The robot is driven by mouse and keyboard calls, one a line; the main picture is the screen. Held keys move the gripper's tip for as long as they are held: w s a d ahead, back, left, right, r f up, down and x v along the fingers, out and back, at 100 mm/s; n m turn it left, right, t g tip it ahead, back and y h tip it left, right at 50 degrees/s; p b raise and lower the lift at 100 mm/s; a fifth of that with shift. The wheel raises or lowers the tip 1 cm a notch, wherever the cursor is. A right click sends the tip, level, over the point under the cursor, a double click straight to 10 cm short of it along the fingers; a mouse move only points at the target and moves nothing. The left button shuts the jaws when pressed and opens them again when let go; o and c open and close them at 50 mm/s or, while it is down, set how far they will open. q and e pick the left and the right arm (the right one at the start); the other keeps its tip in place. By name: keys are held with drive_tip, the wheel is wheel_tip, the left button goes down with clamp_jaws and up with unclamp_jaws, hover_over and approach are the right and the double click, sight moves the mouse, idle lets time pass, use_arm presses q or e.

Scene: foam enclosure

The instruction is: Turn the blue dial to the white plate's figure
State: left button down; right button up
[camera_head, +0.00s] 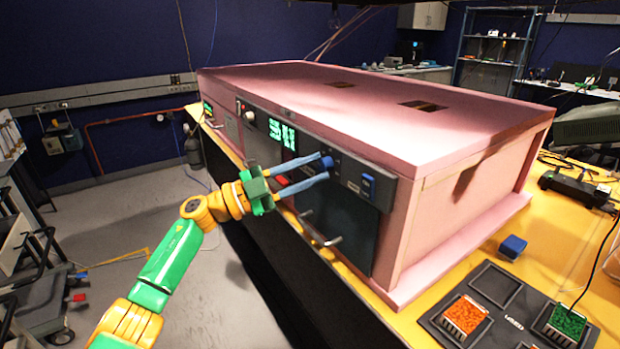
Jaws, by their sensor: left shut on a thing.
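The blue dial (327,162) sits on the dark front panel of the pink foam enclosure (430,130). My left gripper (322,168) reaches in from the left with its two long blue fingers shut on the dial, one above and one below. The fingers hide part of the dial, and its pointer cannot be made out. A small pale plate (354,187) is on the panel to the right of the dial; any figure on it is too small to read. My right gripper is not in view.
A blue switch (368,185) is right of the dial. Metal handles (322,236) stick out below. On the yellow table, a blue cube (512,247) lies near a black tray (492,287) holding orange and green blocks.

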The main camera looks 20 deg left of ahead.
use_arm(q)
drive_tip(key=shift+r+m+g, duration=0.1)
drive_tip(key=shift+m+g, duration=0.5)
drive_tip(key=shift+m, duration=0.5)
drive_tip(key=m, duration=0.1)
drive_tip(key=m+g, duration=0.1)
drive_tip(key=m, duration=0.1)
drive_tip(key=shift+a+r, duration=0.1)
drive_tip(key=shift+r, duration=0.1)
drive_tip(key=m, duration=0.1)
drive_tip(key=m+y+p, duration=0.1)
drive_tip(key=m+g, duration=0.1)
drive_tip(key=shift+w+r+m, duration=0.1)
drive_tip(key=shift+r+m, duration=0.15)
drive_tip(key=shift+m, duration=0.15)
drive_tip(key=shift+m+g+y+p, duration=0.3)
drive_tip(key=shift+m+y+p, duration=0.65)
drive_tip(key=shift+m, duration=0.75)
drive_tip(key=c, duration=0.6)
unclamp_jaws()
